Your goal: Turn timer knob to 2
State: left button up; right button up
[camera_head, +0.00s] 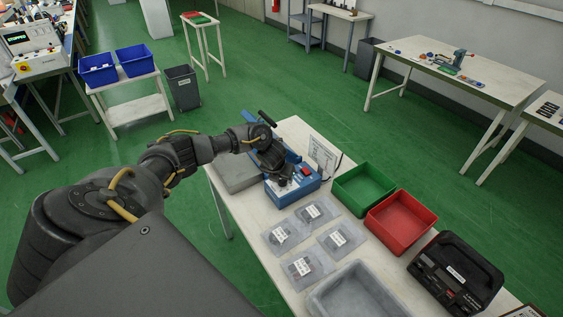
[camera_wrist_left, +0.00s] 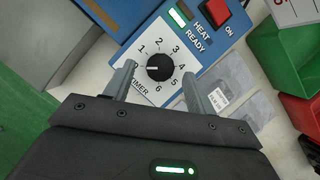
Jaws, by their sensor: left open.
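A pale mark on the knob points left, just below the 1. The dial is on a blue box, which shows in the head view (camera_head: 300,190) on the table. My left gripper (camera_wrist_left: 160,72) is open, with one finger to each side of the knob and no visible contact. In the head view my left gripper (camera_head: 281,176) hangs over the box, and the knob cannot be made out there. My right gripper is not in view.
On the box are a red ON switch (camera_wrist_left: 215,12) and a green HEAT READY light (camera_wrist_left: 181,14). Right of the box are a green bin (camera_head: 364,189) and a red bin (camera_head: 401,223). Several clear packets (camera_head: 302,266) lie in front, with a grey tray (camera_head: 360,294).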

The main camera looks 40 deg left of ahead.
pick_arm(q)
jog(key=shift+x, duration=1.1)
